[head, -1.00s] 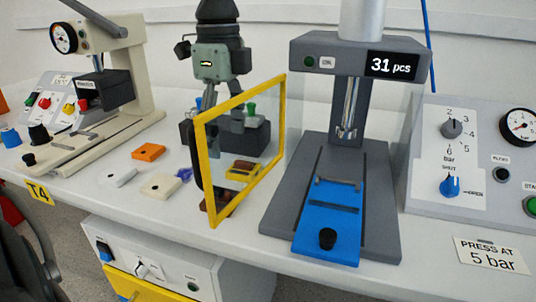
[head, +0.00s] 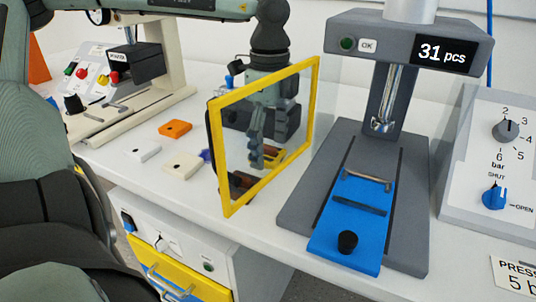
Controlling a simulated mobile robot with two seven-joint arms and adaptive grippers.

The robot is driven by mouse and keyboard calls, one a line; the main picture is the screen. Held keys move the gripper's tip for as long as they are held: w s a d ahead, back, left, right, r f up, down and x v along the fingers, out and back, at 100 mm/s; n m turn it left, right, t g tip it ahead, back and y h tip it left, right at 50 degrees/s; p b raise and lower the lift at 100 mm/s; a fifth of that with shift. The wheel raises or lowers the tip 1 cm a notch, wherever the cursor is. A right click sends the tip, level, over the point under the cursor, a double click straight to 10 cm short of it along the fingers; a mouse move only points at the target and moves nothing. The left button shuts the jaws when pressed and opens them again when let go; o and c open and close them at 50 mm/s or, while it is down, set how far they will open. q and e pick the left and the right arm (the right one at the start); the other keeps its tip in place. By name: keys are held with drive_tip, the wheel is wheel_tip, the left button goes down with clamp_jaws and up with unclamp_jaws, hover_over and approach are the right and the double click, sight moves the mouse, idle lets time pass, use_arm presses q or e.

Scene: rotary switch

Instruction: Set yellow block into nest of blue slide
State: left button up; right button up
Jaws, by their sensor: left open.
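The blue slide (head: 340,225) lies in the grey press base (head: 410,220) at the right, pulled toward the front. It has a black knob (head: 347,242), a raised metal bar and a dark slot across it; no block shows on it. My left gripper (head: 262,150) hangs fingers-down behind the clear yellow-framed guard (head: 224,165), open. My right gripper is out of view.
The press column (head: 386,95) stands over the slide. A valve panel (head: 492,165) is at the right edge.

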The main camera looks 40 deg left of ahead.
use_arm(q)
drive_tip(key=shift+c, duration=0.6)
drive_tip(key=c, duration=1.1)
drive_tip(key=shift+r, duration=0.1)
drive_tip(key=shift+c, duration=0.2)
